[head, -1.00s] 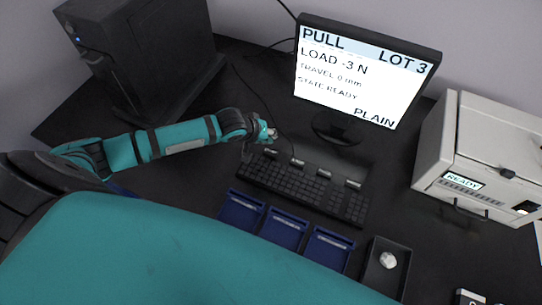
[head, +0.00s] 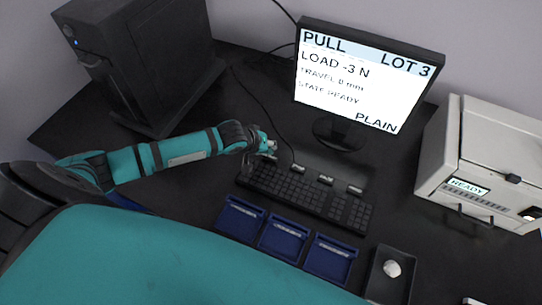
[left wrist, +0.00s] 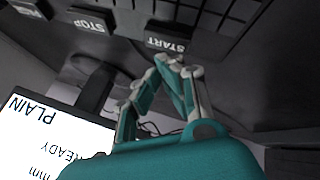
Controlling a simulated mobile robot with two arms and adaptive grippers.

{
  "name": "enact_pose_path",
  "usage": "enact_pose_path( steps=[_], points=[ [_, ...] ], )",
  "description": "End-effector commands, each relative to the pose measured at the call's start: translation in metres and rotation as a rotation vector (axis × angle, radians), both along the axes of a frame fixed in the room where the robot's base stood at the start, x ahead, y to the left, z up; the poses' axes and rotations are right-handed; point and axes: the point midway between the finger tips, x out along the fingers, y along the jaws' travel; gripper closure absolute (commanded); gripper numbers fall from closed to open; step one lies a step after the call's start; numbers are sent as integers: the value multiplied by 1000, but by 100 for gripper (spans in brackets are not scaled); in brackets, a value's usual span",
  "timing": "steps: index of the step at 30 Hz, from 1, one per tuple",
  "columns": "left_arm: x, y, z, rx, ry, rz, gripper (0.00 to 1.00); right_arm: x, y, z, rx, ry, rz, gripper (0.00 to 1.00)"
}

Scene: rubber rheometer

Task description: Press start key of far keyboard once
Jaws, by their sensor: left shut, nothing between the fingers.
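The black keyboard (head: 305,196) lies on the dark desk below the monitor. A row of separate dark keys stands along its far edge. In the left wrist view the START key (left wrist: 168,43) shows upside down, with the STOP key (left wrist: 91,22) to its left. My left gripper (head: 269,147) is at the keyboard's far left corner and covers the START key in the head view. In the left wrist view its fingers (left wrist: 174,62) are shut and empty, with the tips right beside the START key's labelled face. I cannot tell whether they touch it. My right gripper is not in view.
The monitor (head: 362,80) reads PULL, LOT 3, STATE READY. Blue trays (head: 284,240) line the keyboard's near side. A dark tray with a white lump (head: 392,268) is at lower right. A white machine (head: 490,150) stands right and a computer tower (head: 135,60) left.

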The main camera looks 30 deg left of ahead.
Motion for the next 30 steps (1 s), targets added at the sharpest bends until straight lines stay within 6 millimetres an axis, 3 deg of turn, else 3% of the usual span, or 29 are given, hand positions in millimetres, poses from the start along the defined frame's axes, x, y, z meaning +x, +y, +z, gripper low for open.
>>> enact_pose_path(
  steps=[30],
  points=[
    [0,0,-8,1,1,0,100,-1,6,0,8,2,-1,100]
  ],
)
